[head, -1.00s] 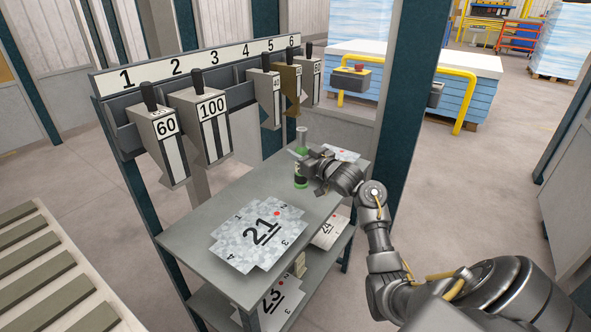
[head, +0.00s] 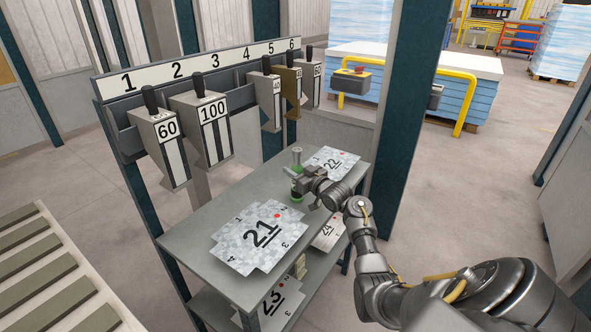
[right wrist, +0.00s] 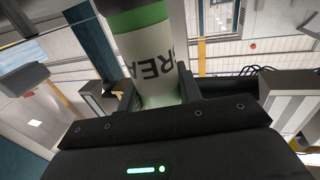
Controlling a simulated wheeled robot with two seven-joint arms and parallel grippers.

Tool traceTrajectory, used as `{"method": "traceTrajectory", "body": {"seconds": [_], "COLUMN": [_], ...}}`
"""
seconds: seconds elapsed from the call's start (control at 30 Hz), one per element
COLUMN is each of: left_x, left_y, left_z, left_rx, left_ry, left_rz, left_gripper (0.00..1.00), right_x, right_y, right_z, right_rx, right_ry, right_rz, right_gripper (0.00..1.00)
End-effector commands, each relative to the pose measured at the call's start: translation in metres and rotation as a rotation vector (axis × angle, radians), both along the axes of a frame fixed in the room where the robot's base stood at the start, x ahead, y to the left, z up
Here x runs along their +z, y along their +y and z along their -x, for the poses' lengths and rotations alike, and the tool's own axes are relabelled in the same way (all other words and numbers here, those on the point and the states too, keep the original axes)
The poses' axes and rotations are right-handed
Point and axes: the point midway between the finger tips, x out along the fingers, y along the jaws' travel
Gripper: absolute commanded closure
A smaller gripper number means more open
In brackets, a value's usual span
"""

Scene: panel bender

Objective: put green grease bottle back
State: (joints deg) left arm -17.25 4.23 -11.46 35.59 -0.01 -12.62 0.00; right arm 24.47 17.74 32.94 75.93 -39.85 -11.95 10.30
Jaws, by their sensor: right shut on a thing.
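The green grease bottle (head: 297,153) shows its pale nozzle above my right gripper and its green base below it in the head view. My right gripper (head: 298,180) is shut on the bottle over the far part of the grey table (head: 200,222). In the right wrist view the bottle (right wrist: 150,48) stands between the fingers, green and white with part of its lettering showing. The bottle looks about upright. I cannot tell whether its base touches the tabletop. My left gripper is out of view.
Plate 21 (head: 258,237) lies at the near end of the tabletop, plate 22 (head: 335,161) at the far end. Lower-shelf plates 23 (head: 270,305) and 24 (head: 328,232) show below. Numbered tools hang from the rack (head: 195,68). A dark post (head: 395,120) stands behind the table.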

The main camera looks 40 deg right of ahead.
Motion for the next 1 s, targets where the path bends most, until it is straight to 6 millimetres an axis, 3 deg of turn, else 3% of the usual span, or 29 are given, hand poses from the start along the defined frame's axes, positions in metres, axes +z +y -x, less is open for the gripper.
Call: {"method": "traceTrajectory", "body": {"seconds": [0.03, 0.17, 0.57, 1.0], "left_x": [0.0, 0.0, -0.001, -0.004], "left_y": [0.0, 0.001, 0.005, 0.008], "left_z": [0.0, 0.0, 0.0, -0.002], "left_rx": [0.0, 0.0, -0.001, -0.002], "left_ry": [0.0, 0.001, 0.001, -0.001], "left_rz": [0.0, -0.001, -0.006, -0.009], "left_gripper": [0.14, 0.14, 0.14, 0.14], "right_x": [0.0, 0.0, 0.0, -0.001], "right_y": [0.0, 0.0, -0.001, -0.003], "right_z": [0.0, 0.0, 0.008, 0.093], "right_rx": [0.0, 0.0, -0.001, 0.001], "right_ry": [0.001, 0.001, 0.0, 0.002], "right_rz": [0.0, 0.0, 0.0, 0.002], "right_gripper": [0.61, 0.44, 0.43, 0.43]}}
